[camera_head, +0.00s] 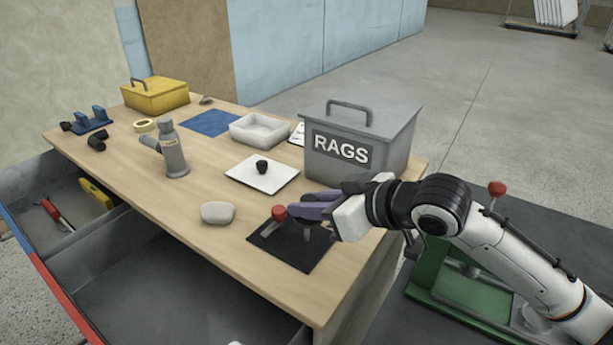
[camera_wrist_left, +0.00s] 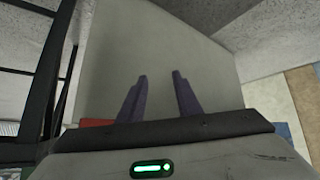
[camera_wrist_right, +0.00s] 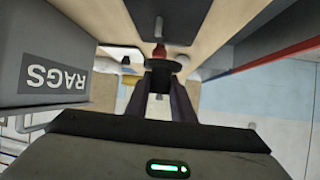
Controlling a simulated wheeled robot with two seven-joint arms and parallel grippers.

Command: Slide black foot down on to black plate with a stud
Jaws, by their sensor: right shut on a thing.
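The black plate (camera_head: 269,250) lies flat near the front right edge of the workbench. A short grey stud (camera_head: 307,234) shows above it, just below my right gripper's fingers. My right gripper (camera_head: 302,207) reaches in from the right, low over the plate. In the right wrist view its purple fingers are shut on a dark, disc-topped piece (camera_wrist_right: 163,66), seemingly the black foot; in the head view the fingers mostly hide it. I cannot tell whether it touches the stud. A red knob (camera_head: 279,212) stands just beyond the fingertips. My left gripper (camera_wrist_left: 160,95) is open and empty, away from the bench.
The grey RAGS box (camera_head: 385,150) stands close behind my right gripper. A white tile (camera_head: 246,172) carries a black knob (camera_head: 262,167). A pale block (camera_head: 217,212) lies left of the plate. A grey upright fitting (camera_head: 174,150) stands farther left. Open drawers lie along the bench front.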

